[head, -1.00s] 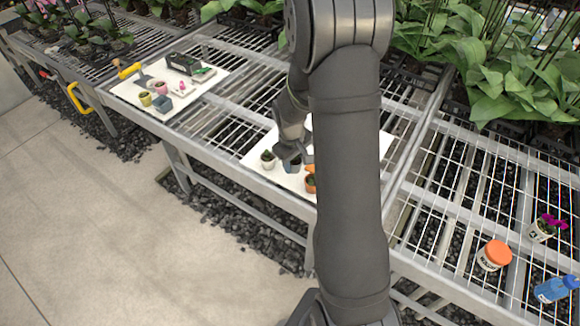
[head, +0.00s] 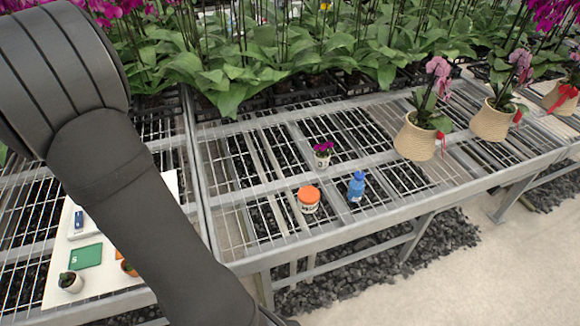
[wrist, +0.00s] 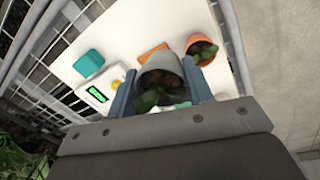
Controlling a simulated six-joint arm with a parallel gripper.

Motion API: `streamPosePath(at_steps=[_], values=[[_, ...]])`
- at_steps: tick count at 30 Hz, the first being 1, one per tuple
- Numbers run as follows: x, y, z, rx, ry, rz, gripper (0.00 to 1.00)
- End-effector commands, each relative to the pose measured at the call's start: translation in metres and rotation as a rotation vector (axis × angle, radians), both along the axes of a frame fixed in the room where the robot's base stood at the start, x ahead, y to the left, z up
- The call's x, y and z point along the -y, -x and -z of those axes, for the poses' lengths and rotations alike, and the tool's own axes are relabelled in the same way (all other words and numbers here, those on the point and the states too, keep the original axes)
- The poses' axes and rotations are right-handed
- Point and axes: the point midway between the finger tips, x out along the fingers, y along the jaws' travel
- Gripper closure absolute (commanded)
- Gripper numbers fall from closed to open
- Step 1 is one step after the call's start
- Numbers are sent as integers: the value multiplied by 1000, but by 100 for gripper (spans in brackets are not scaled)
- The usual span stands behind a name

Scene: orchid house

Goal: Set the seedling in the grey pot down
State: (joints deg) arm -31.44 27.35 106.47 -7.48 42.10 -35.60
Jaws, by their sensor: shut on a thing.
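In the wrist view my gripper (wrist: 158,92) is shut on the grey pot (wrist: 160,66), with one blue-grey finger on each side of it. Dark soil and green seedling leaves show at the pot's mouth. The white board (wrist: 122,38) lies behind the pot in this view; I cannot tell whether the pot touches it. In the head view my arm crosses the left side, and neither my gripper nor the grey pot shows. Part of the white board (head: 104,276) shows there.
An orange pot (wrist: 203,48), an orange card (wrist: 152,53), a teal box (wrist: 88,63) and a device with a green display (wrist: 97,95) are around the grey pot.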

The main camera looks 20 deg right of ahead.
Motion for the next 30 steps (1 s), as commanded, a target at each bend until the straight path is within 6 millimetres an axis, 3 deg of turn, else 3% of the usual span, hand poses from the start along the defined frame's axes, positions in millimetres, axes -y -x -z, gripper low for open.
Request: streamPosePath(at_steps=[8,15,22,30], values=[[76,-67,-2,0,0,208,77],[161,-114,-3,0,0,399,77],[255,-143,-4,0,0,581,77],[375,-152,-5,-1,-1,794,77]])
